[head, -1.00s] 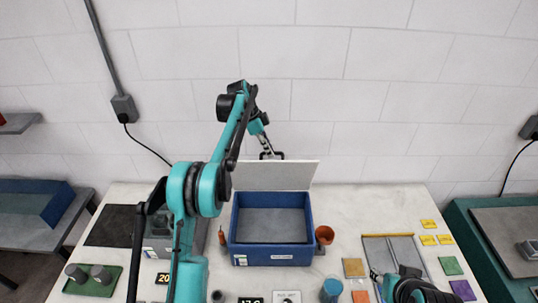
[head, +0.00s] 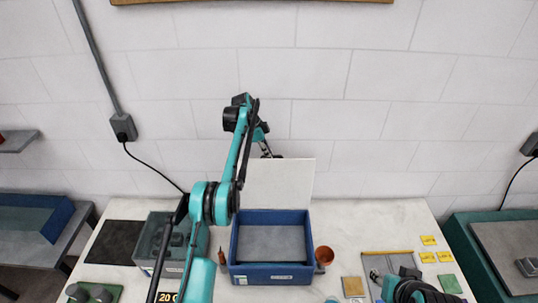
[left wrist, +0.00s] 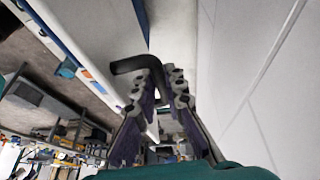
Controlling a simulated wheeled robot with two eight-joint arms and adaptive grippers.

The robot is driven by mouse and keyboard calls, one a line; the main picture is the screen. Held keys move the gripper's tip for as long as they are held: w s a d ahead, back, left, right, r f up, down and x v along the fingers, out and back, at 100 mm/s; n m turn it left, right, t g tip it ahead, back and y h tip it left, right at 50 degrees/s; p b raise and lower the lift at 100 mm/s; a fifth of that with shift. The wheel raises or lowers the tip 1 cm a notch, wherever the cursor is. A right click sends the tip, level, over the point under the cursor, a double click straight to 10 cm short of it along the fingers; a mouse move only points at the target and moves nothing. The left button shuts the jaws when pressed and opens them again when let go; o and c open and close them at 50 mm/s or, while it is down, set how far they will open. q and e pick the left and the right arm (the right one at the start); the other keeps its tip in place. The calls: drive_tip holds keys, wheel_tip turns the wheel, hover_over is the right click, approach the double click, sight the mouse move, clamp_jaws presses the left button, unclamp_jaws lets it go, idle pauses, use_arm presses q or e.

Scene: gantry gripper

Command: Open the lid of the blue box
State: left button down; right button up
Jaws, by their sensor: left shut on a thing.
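The blue box (head: 275,273) stands on the white table with its top open, showing a grey inside. Its pale lid (head: 285,182) is raised and stands steeply at the box's back edge. My left gripper (head: 266,152) is at the lid's upper edge, partly hidden behind my own arm. In the left wrist view, its fingers (left wrist: 160,92) are shut on the dark lid handle (left wrist: 128,66). My right arm shows at the lower right of the head view; its fingers are not clear.
An orange-brown cup (head: 324,256) stands close to the box's right side. A small brown bottle (head: 221,256) stands to its left. A grey tray (head: 382,262) and yellow pieces (head: 428,241) lie at the right. The white wall is close behind the lid.

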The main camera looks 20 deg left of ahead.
use_arm(q)
drive_tip(key=c, duration=1.6)
unclamp_jaws()
drive_tip(key=shift+r, duration=0.1)
drive_tip(key=shift+o, duration=0.2)
